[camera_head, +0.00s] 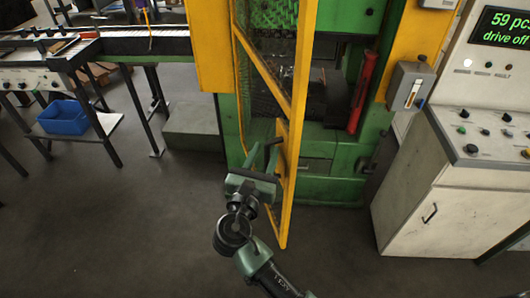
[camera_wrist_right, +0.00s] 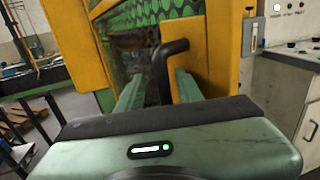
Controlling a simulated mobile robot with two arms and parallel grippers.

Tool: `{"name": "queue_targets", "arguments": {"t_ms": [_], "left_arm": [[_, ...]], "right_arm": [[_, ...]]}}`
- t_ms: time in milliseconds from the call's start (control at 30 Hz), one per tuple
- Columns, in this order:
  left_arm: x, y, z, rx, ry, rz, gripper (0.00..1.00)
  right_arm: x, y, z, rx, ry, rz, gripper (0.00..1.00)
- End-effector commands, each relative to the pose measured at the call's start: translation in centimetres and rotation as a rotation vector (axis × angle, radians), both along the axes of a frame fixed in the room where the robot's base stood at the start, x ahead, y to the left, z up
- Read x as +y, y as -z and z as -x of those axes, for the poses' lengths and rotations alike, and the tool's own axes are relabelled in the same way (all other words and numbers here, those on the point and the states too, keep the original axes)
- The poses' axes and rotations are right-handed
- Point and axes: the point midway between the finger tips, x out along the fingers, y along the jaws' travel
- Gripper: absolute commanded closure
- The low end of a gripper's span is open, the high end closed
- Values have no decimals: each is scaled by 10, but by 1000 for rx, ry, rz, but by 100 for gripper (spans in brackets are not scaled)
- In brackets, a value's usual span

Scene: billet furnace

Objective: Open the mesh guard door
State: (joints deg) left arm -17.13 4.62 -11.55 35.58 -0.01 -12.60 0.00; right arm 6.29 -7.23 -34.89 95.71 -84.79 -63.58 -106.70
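The mesh guard door (camera_head: 302,70), a yellow frame with wire mesh, stands swung out at an angle from the green machine. Its yellow frame also fills the middle of the right wrist view (camera_wrist_right: 219,50). A black bent handle (camera_wrist_right: 174,47) sticks out from the frame there. My right gripper (camera_head: 262,154) is at the lower part of the door. In the right wrist view its two fingers (camera_wrist_right: 157,88) are apart, with the handle showing in or just beyond the gap. I cannot tell whether they touch it. My left gripper is not in view.
The green machine (camera_head: 315,170) stands behind the door, with a red cylinder (camera_head: 362,92) on its front. A control cabinet (camera_head: 440,205) is at the right. A bench with a blue bin (camera_head: 64,117) is at the left. The floor in front is clear.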

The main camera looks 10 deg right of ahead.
Motion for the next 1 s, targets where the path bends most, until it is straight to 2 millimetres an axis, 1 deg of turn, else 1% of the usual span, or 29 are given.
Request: {"name": "queue_targets", "arguments": {"t_ms": [67, 200, 300, 433, 600, 800, 833, 867, 900, 933, 967, 1000], "left_arm": [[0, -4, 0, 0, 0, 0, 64], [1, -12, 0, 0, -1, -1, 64], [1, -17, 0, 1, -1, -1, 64], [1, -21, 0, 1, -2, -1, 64], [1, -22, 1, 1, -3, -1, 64], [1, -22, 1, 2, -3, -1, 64], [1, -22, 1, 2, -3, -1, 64], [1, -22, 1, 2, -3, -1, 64], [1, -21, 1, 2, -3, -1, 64], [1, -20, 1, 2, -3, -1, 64], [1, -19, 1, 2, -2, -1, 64], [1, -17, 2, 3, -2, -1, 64]], "right_arm": [[4, -1, 7, 2, -2, -1, 64], [16, -2, 27, 4, -2, -2, 64], [24, -2, 42, 4, -2, -2, 64], [32, -1, 57, 4, -2, 0, 64], [36, 0, 66, 1, 0, 0, 64], [36, 0, 66, 0, -1, 0, 64], [36, 0, 66, 0, 0, 0, 67], [36, 1, 66, 1, -1, 0, 75], [36, 4, 65, 5, -3, -4, 86], [36, 8, 65, 10, -6, -9, 94], [35, 16, 64, 18, -12, -16, 100], [34, 30, 63, 34, -22, -36, 100]]}}
